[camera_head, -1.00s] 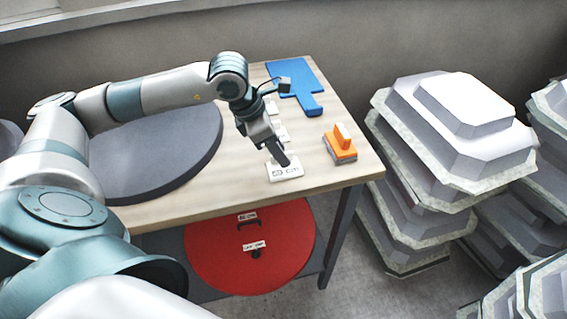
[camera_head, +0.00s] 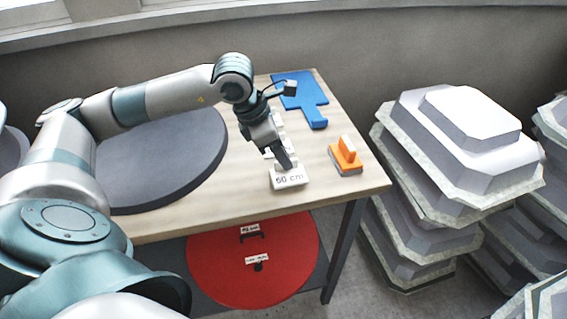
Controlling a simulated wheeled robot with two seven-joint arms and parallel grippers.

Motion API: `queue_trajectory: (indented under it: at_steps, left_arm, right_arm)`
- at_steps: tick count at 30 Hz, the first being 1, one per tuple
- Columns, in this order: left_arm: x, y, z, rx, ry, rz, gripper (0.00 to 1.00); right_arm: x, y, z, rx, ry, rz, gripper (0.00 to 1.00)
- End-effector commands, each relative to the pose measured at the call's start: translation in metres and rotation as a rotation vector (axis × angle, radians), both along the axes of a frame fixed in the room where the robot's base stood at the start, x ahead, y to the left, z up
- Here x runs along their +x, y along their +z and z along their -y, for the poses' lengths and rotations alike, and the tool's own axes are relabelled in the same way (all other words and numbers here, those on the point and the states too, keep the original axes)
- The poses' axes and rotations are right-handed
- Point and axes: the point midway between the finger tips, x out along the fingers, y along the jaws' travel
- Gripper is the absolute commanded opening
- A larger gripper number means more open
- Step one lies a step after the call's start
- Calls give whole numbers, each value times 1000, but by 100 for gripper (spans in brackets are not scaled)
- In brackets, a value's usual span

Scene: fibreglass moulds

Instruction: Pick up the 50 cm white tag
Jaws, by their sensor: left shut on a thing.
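The white tag (camera_head: 289,181) marked "50 cm" is at the front of the wooden table, right of the dark round disc. My left gripper (camera_head: 284,164) reaches down onto it from above and behind, shut on its upper part. The fingers hide part of the tag's top. I cannot tell whether the tag touches the table. Other white tags (camera_head: 279,137) stand in a row behind it, partly covered by my gripper. My right gripper is not in view.
A dark grey round disc (camera_head: 165,160) covers the table's left. An orange block tool (camera_head: 345,156) and a blue paddle-shaped board (camera_head: 302,98) lie to the right and back. A red disc (camera_head: 215,275) with labels is below the table. Stacked white moulds (camera_head: 455,150) stand at right.

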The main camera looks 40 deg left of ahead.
Motion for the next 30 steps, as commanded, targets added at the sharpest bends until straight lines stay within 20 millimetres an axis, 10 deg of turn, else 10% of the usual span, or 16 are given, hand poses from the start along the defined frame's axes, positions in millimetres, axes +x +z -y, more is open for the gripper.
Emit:
queue_trajectory:
  at_steps: [30]
  left_arm:
    - [-26,91,113,-1,-2,2,0]
  right_arm:
    - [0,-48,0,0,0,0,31]
